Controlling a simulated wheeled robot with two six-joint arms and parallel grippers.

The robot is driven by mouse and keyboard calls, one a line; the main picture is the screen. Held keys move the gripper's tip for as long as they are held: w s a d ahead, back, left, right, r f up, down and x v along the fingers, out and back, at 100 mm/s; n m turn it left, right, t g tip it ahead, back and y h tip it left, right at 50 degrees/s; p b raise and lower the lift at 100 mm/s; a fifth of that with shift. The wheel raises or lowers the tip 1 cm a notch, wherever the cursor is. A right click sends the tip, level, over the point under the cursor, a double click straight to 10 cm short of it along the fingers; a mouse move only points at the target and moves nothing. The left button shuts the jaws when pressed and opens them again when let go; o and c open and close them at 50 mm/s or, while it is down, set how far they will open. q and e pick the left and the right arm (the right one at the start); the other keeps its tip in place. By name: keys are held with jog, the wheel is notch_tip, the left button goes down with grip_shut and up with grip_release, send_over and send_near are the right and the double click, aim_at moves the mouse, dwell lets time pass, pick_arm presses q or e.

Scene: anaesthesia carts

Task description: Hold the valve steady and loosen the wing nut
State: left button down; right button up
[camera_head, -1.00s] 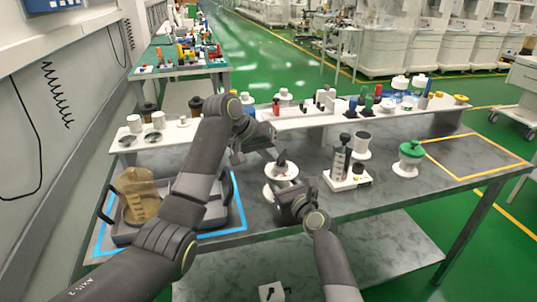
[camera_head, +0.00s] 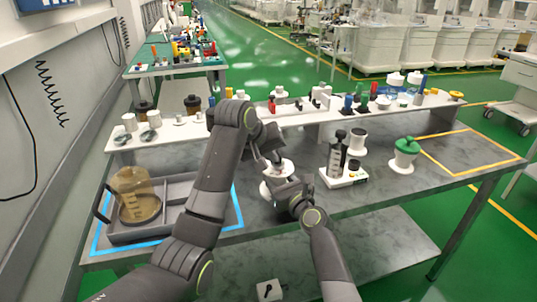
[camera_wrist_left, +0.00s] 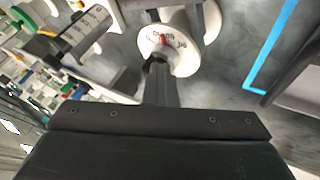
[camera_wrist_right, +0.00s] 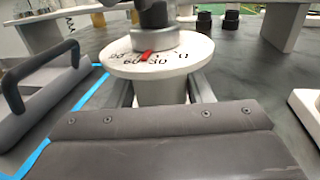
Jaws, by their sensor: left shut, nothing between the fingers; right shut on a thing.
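The valve is a white round piece with a numbered dial (camera_wrist_right: 185,55) and a red pointer (camera_wrist_right: 145,56); it stands upright on the grey table. The dial also shows in the left wrist view (camera_wrist_left: 182,58). A grey knob (camera_wrist_right: 152,39) sits on the dial, with a dark part above it; I cannot tell how much of that is wing nut and how much left gripper. My right gripper (camera_wrist_right: 160,98) is shut on the white valve body below the dial. My left gripper (camera_wrist_left: 157,62) is shut and empty, its tips pointing down at the dial from above.
A grey tray (camera_head: 180,188) with an amber jar (camera_head: 135,195) stands at the left. A white block with a dark-topped cylinder (camera_head: 343,177) and a green-topped white pot (camera_head: 404,155) stand to the right. A white shelf (camera_head: 300,125) with small parts runs behind.

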pick_arm(q)
jog(key=shift+s+d, duration=0.2)
jog(key=shift+d, duration=0.85)
jog(key=shift+w+d, duration=0.2)
jog(key=shift+d, duration=0.45)
jog(key=shift+w+d, duration=0.1)
jog(key=shift+d, duration=0.05)
jog(key=shift+w+d, duration=0.1)
jog(key=shift+d, duration=0.05)
jog(key=shift+w, duration=0.1)
